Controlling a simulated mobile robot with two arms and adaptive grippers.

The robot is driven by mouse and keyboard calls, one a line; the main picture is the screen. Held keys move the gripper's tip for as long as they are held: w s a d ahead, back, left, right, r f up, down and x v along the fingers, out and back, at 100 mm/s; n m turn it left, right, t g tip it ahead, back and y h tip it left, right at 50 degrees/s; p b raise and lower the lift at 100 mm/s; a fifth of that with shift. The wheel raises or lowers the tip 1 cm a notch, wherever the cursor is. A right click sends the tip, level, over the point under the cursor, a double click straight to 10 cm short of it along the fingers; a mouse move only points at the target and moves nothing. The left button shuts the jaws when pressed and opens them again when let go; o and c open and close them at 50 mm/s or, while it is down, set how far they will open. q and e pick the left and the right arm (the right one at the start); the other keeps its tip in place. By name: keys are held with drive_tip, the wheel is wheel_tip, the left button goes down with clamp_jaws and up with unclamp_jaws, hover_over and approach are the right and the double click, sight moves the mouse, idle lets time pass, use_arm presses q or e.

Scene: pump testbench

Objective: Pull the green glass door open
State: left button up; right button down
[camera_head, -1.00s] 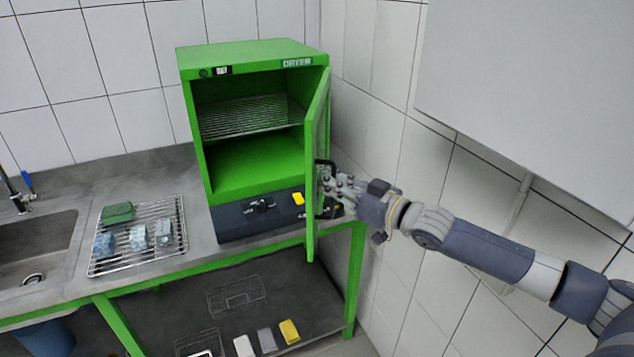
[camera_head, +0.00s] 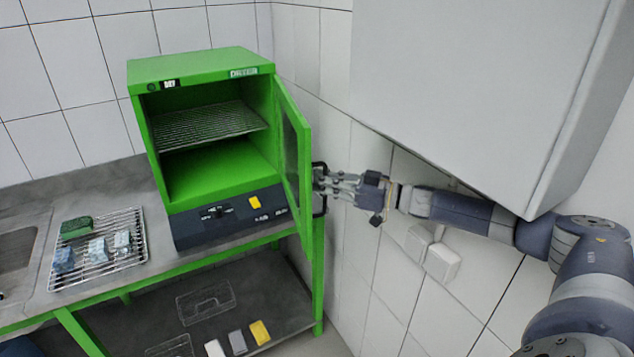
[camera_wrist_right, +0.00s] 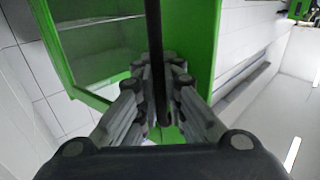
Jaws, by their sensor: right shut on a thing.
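The green dryer (camera_head: 200,66) stands on the grey counter with its front open. Its green glass door (camera_head: 296,160) is hinged on the right and swung well out, so the wire shelf (camera_head: 210,126) and green inside show. A dark bar handle (camera_head: 319,170) is on the door's outer face. My right gripper (camera_head: 322,184) reaches in from the right and is shut on that handle. In the right wrist view the dark bar (camera_wrist_right: 155,60) runs upright between the fingers (camera_wrist_right: 160,85), with the green-framed glass (camera_wrist_right: 95,50) to the left. My left gripper is not in view.
A wire rack (camera_head: 110,262) with a green sponge (camera_head: 76,228) and several bluish blocks lies on the counter left of the dryer. A white cabinet (camera_head: 470,90) hangs above my right arm. Tiled wall and sockets (camera_head: 442,262) are close behind it.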

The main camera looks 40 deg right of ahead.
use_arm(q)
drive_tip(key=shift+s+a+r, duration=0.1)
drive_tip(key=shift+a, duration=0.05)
use_arm(e)
drive_tip(key=shift+s+d+f+g, duration=0.1)
drive_tip(key=shift+s+f+g, duration=0.05)
drive_tip(key=shift+f+g, duration=0.15)
drive_tip(key=c, duration=1.8)
unclamp_jaws()
drive_tip(key=shift+o, duration=0.6)
drive_tip(key=shift+s+d+r, duration=0.1)
drive_tip(key=shift+d+r, duration=0.05)
drive_tip(key=shift+r, duration=0.05)
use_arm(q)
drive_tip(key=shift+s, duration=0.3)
